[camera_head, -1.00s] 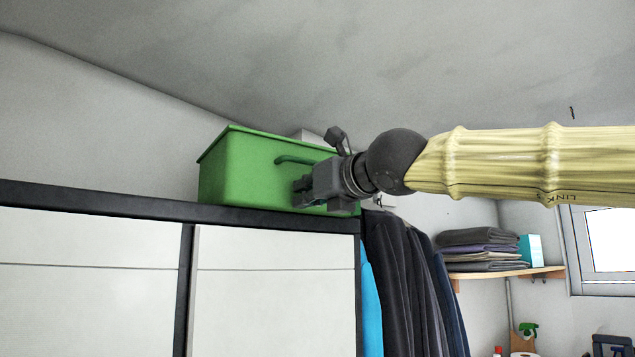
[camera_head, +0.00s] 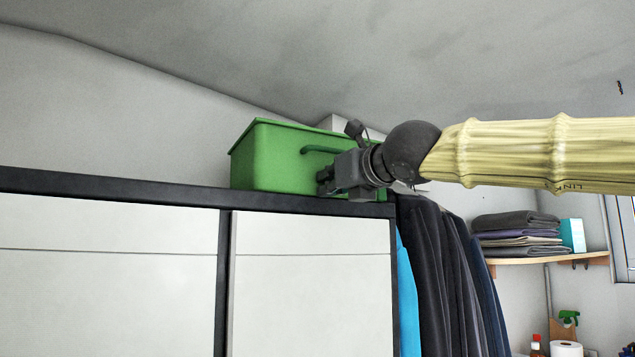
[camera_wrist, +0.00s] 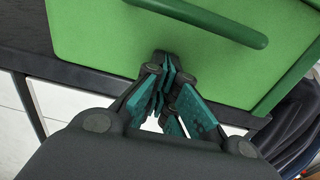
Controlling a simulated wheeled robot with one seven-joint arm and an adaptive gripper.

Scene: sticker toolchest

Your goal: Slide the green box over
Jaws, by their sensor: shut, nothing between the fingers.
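The green box (camera_head: 270,160) sits upright on top of the dark-framed cabinet (camera_head: 120,190), near its right end. A green handle bar (camera_head: 318,150) runs across its front face, and my gripper hides part of the box's right side. My gripper (camera_head: 322,181) is at the front face, below the handle and right of the middle. In the wrist view its fingertips (camera_wrist: 166,66) are together with nothing between them, against or very close to the lower front face of the green box (camera_wrist: 110,40). Exact contact is hard to tell.
A pale box (camera_head: 335,122) stands behind the green box. Dark clothes (camera_head: 440,270) hang right of the cabinet, with a shelf of folded cloth (camera_head: 517,235) beyond. The cabinet top left of the green box is clear, and the sloping ceiling is above.

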